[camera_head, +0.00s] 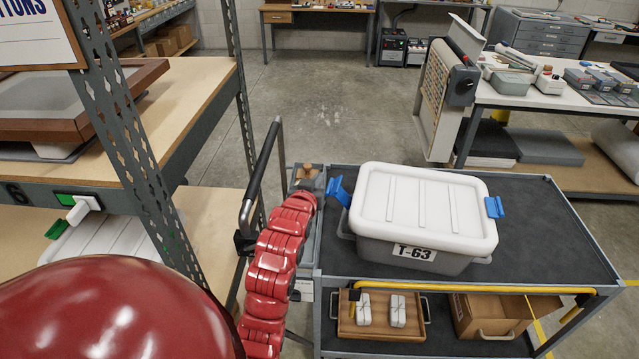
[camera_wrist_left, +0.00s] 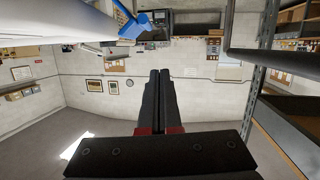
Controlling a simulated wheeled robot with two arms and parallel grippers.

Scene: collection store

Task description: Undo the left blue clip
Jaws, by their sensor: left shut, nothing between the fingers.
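The white lidded box (camera_head: 424,210) labelled T-63 stands on the cart's top, its lid on. Its left blue clip (camera_head: 339,191) sticks out and up from the left end, tilted away from the lid. The right blue clip (camera_head: 494,207) sits at the right end of the lid. In the left wrist view the left clip (camera_wrist_left: 134,27) shows at the top, beside the box's pale underside. My left gripper (camera_wrist_left: 160,76) is shut and empty, apart from the clip. In the head view my red arm ends left of the clip, and its fingers are not clear. My right gripper is out of view.
The grey cart top (camera_head: 545,235) is free to the right of the box. The cart's push handle (camera_head: 262,170) rises close left of my arm. A metal shelf rack (camera_head: 125,130) stands at the left. A wooden tray (camera_head: 381,316) and a cardboard box (camera_head: 490,315) lie on the lower shelf.

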